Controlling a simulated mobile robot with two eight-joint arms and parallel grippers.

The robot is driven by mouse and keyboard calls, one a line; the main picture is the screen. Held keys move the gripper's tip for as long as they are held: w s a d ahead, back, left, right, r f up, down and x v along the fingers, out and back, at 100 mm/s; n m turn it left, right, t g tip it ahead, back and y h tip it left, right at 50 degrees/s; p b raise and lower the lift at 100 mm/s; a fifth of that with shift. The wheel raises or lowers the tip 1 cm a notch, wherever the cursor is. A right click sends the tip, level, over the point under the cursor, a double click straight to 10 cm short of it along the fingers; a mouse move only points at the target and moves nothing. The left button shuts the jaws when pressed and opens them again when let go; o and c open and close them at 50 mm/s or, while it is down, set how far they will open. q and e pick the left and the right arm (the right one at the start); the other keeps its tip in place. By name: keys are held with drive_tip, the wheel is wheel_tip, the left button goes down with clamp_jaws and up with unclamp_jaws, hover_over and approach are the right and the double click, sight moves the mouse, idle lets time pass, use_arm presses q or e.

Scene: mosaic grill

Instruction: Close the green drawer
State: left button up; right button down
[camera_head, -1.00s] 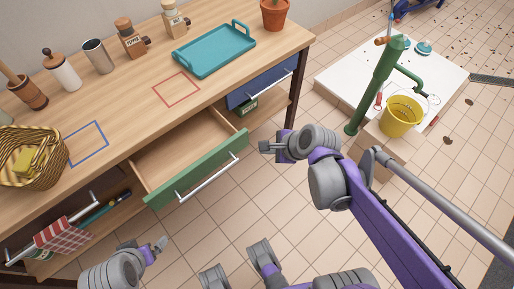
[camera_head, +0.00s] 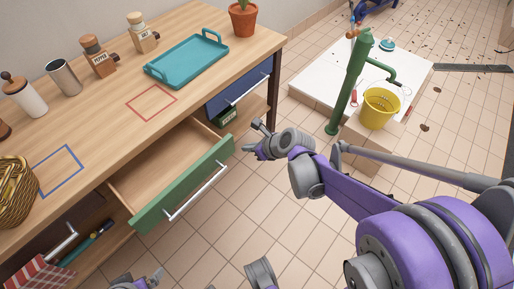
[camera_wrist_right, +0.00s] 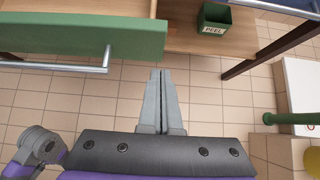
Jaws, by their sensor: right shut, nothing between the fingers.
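The green drawer (camera_head: 184,184) stands pulled out of the wooden bench, its inside empty. It has a silver bar handle (camera_head: 196,191) on its front. In the right wrist view the green drawer front (camera_wrist_right: 130,38) fills the upper left, with the handle (camera_wrist_right: 60,67) below it. My right gripper (camera_head: 254,137) is shut and empty, just to the right of the drawer front's right end, apart from it. In the right wrist view its fingers (camera_wrist_right: 160,75) lie together over the floor. My left gripper (camera_head: 157,274) shows only partly at the bottom edge; its jaws are unclear.
A blue drawer (camera_head: 238,88) sits to the right, with a green box (camera_head: 227,116) on the shelf below it. A bench leg (camera_head: 273,95) stands at the right end. A teal tray (camera_head: 187,60) is on top. A green pump (camera_head: 351,80) and yellow bucket (camera_head: 380,107) stand farther right.

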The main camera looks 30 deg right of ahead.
sight(233, 141)
drive_tip(key=shift+w+a, duration=0.25)
drive_tip(key=shift+w, duration=0.4)
drive_tip(key=shift+w+a, duration=0.2)
drive_tip(key=shift+w, duration=0.45)
drive_tip(key=shift+w+a, duration=0.25)
drive_tip(key=shift+w, duration=0.4)
drive_tip(key=w+a+b, duration=0.1)
drive_tip(key=w+a, duration=0.2)
drive_tip(key=w, duration=0.5)
drive_tip(key=w+a, duration=0.3)
drive_tip(key=w, duration=0.6)
drive_tip(key=shift+a+b, duration=0.15)
drive_tip(key=shift+b, duration=0.25)
drive_tip(key=shift+w+r, duration=0.15)
